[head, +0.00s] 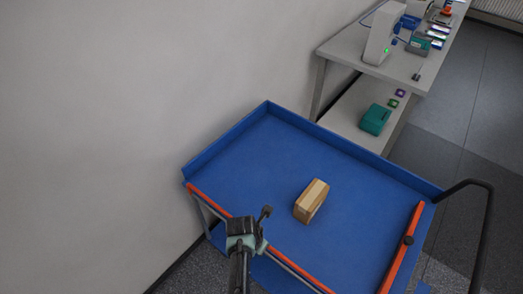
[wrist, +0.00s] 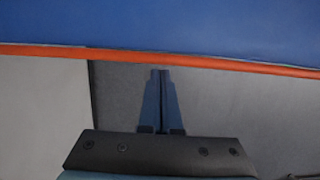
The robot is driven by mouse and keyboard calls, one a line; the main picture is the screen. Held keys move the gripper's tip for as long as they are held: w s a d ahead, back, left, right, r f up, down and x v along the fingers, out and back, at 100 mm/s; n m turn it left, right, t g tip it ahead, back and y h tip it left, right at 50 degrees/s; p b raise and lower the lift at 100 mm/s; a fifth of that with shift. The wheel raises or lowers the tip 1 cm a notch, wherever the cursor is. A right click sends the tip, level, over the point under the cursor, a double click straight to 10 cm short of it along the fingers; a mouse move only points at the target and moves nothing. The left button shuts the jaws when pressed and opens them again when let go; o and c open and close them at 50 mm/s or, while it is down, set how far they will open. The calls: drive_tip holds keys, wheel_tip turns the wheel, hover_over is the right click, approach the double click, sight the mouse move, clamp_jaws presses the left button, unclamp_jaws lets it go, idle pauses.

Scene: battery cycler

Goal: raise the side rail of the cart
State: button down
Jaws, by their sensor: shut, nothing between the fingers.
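The cart (head: 235,160) has a blue tray with low raised walls on its far sides. An orange-red strip (head: 208,203) runs along its near edge, and my arm hides part of it. Another orange-red bar with a black knob (head: 408,240) lies along the right side, by the black handle. I cannot tell for certain which is the side rail. My gripper (head: 266,211) is at the near edge, over or just outside the strip. In the wrist view my gripper (wrist: 161,72) is shut and empty, its tips just below the orange strip (wrist: 200,61); contact is unclear.
A cardboard box (head: 312,200) sits on the tray, right of my gripper. A grey workbench (head: 345,50) with devices stands behind the cart, a teal case (head: 376,119) on its lower shelf. A plain wall (head: 90,130) is close on the left. Floor is free at right.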

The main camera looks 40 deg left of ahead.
wheel_tip(320, 180, up, 9)
drive_tip(key=w+b, duration=0.1)
drive_tip(key=shift+w+f, duration=0.2)
drive_tip(key=shift+w, duration=0.15)
